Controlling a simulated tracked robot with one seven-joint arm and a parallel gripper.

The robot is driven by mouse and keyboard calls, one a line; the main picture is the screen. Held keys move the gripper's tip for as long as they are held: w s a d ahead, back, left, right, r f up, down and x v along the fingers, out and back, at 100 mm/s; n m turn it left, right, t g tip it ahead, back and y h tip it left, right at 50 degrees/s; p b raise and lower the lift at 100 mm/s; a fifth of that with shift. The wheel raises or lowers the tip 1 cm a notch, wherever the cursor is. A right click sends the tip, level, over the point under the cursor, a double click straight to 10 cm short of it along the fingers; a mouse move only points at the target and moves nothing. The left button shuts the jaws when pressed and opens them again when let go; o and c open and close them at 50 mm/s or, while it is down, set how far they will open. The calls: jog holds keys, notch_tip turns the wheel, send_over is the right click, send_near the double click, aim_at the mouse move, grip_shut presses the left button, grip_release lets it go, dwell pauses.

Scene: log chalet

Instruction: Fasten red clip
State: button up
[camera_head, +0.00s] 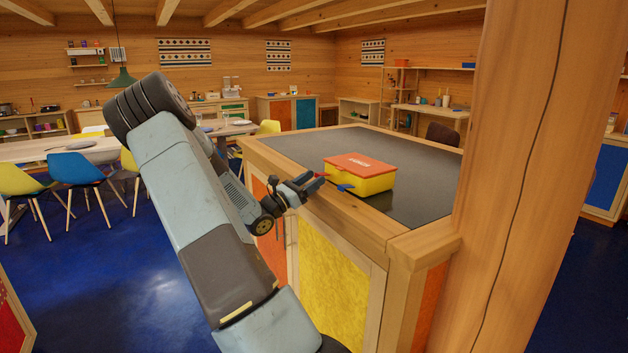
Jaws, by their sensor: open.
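A yellow box (372,186) with an orange-red lid (361,160) sits on the dark countertop, its lid lying on top. A small red clip (321,174) shows at the box's left end, right by my gripper. A blue clip (346,187) sticks out from the box's near side. My gripper (316,181) is open just left of the box, over the counter's wooden edge. Its fingertips are small and dark here. I cannot tell whether they touch the red clip, or how far the clip is swung.
The counter (420,202) has free dark surface around the box. A thick wooden post (525,170) stands at the right. A dining table (60,149) with yellow and blue chairs (76,168) stands at the left, on open blue floor.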

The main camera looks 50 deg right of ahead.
jog(key=shift+s+d+r, duration=0.1)
jog(key=shift+d+r, duration=0.1)
jog(key=shift+d, duration=0.2)
jog(key=c, duration=1)
jog(key=shift+d, duration=0.15)
jog(key=shift+c, duration=0.3)
